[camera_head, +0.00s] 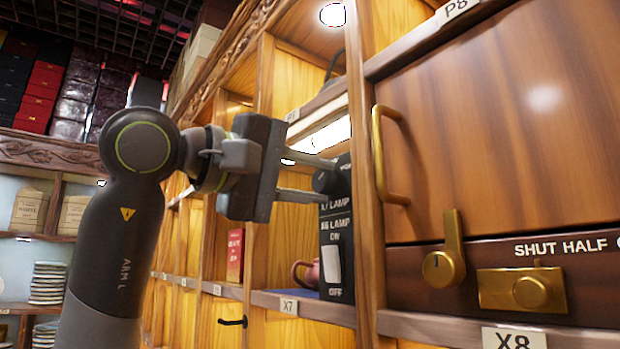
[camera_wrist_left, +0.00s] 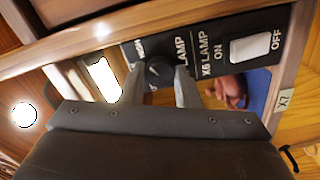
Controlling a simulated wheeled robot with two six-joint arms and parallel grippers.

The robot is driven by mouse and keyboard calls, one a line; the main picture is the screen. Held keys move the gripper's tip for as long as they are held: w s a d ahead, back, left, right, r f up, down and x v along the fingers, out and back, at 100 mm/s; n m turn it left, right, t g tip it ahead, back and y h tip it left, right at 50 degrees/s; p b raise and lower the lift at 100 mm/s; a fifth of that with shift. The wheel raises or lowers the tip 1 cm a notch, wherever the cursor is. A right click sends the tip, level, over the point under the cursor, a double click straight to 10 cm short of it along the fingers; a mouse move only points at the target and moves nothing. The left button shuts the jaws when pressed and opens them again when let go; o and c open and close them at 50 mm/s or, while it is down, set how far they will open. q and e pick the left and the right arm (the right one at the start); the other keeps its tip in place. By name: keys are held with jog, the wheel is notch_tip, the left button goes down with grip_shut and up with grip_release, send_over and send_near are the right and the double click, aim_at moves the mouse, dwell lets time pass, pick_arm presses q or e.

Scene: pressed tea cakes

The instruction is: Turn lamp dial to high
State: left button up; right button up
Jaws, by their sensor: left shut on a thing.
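The lamp dial (camera_head: 326,181) is a round black knob at the top of a black lamp panel (camera_head: 342,258) on the shelf post. Below it the panel bears "LAMP" lettering and a white on/off rocker switch (camera_head: 332,266). My left gripper (camera_head: 318,178) reaches in from the left with its fingers around the dial. In the left wrist view the dial (camera_wrist_left: 159,72) sits between the two fingertips, with the panel behind it. The dial's pointer mark is not readable, and the fingers hide part of the lettering. My right gripper is not in view.
A lit lamp (camera_head: 322,138) glows in the compartment behind the panel. A reddish teapot (camera_head: 307,273) stands on the shelf below, close to the panel. To the right is a wooden door with a brass handle (camera_head: 388,155) and a brass lever (camera_head: 447,258).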

pick_arm(q)
jog(key=o, duration=1)
jog(key=shift+c, duration=0.2)
jog(key=shift+a, duration=0.1)
jog(key=shift+s+a+b, duration=0.2)
jog(key=shift+a+b, duration=0.05)
jog(key=shift+b, duration=0.05)
jog(key=b+v, duration=0.6)
jog(key=v, duration=1)
jog(key=shift+s+a, duration=0.25)
jog(key=shift+a, duration=0.05)
jog(key=shift+w, duration=0.1)
